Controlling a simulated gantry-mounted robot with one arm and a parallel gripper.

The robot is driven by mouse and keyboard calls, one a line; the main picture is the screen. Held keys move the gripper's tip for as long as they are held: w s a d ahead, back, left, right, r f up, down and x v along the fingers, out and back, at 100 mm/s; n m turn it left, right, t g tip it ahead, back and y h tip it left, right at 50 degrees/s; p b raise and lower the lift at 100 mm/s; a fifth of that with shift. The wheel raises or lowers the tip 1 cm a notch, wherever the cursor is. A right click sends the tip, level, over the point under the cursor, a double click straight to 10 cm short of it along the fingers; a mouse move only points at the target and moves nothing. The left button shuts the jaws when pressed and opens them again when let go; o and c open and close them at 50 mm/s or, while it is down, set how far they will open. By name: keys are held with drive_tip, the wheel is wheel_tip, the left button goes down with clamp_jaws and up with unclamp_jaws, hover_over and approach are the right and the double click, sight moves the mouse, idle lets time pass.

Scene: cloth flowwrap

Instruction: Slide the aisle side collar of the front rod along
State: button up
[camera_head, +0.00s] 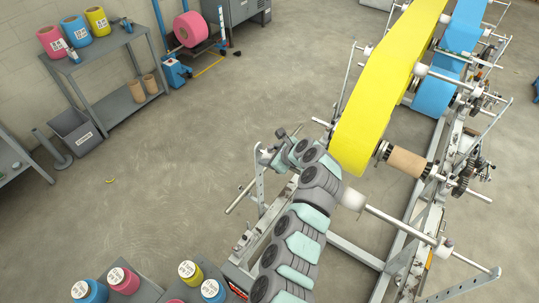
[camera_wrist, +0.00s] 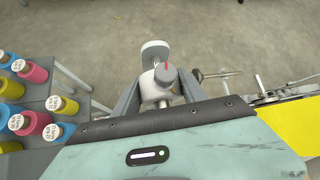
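In the wrist view my gripper (camera_wrist: 163,88) has one dark finger on each side of a pale collar (camera_wrist: 160,98). A grey round knob with a red mark (camera_wrist: 165,76) stands out from the collar, and a white disc (camera_wrist: 155,52) shows just beyond. I cannot tell whether the fingers press on the collar or stand a little apart. In the head view a bare front rod (camera_head: 400,226) runs from beside my arm to the lower right, with a white cone-shaped piece (camera_head: 352,199) at its near end. My arm hides the gripper and collar there.
A yellow web (camera_head: 390,80) and a blue web (camera_head: 460,50) run over the machine at the right. A brown core (camera_head: 407,162) sits on another shaft. The floor to the left is open.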

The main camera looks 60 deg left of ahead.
clamp_jaws()
idle(0.3)
